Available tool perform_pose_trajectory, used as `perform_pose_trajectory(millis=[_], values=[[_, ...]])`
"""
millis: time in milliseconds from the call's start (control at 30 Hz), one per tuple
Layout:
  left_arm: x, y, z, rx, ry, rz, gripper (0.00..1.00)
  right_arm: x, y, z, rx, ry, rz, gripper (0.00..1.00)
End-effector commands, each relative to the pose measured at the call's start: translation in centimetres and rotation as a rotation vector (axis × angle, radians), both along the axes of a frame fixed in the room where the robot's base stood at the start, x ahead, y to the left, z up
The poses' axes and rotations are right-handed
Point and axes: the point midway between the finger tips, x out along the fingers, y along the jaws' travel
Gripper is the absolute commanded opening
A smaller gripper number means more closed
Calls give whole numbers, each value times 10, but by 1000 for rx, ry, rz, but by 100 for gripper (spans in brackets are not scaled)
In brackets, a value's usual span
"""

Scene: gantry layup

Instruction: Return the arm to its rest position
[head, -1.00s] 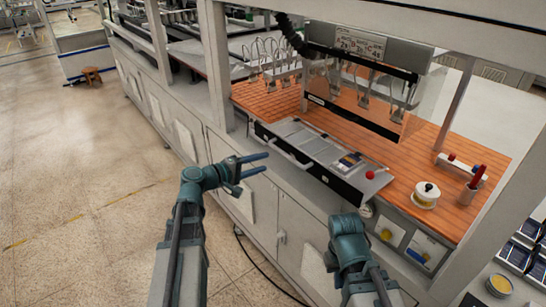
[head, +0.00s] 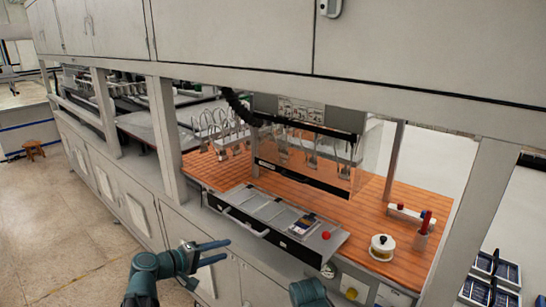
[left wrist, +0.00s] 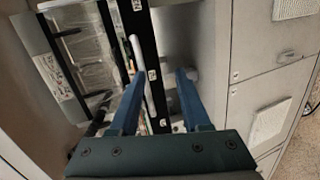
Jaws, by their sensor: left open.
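My left arm (head: 142,275) comes in at the bottom of the head view. My left gripper (head: 224,251) is open, with its two blue fingers apart and nothing between them. It is in front of the bench, to the lower left of the grey drawer-like tray (head: 262,209). In the left wrist view the two fingers (left wrist: 160,80) stand apart, with the black edge and white handle of the tray seen beyond them. Only a rounded teal part of my right arm (head: 309,292) shows at the bottom edge; its gripper is out of view.
The tray's white handle (head: 243,222) faces my left gripper. A red knob (head: 326,236) and a white pot (head: 382,247) stand on the right. A post (head: 166,135) and overhead cabinets (head: 230,35) frame the bench.

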Motion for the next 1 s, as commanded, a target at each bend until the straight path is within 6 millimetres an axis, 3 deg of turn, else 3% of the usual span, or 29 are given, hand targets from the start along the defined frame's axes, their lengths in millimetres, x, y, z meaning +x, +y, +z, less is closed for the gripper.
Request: perform_pose_trajectory(millis=[33,100,200,333,500,600,800,1000], values=[[-9,-29,-18,67,31,-78,47,0,0,-4,0,0,0,0],[-27,-66,-48,192,87,-200,47,0,0,-8,0,0,0,0],[-61,-110,-90,390,168,-384,47,0,0,-13,0,0,0,0],[-107,-143,-135,656,261,-602,47,0,0,-19,0,0,-1,0],[-156,-153,-170,986,354,-818,47,0,0,-26,0,0,-1,0],[-174,-151,-178,1140,391,-896,47,0,0,-29,0,0,-1,0],[-189,-145,-180,1316,431,-964,47,0,0,-31,0,0,-1,0],[-191,-142,-179,1345,439,-972,47,0,0,-31,0,0,-1,0]])
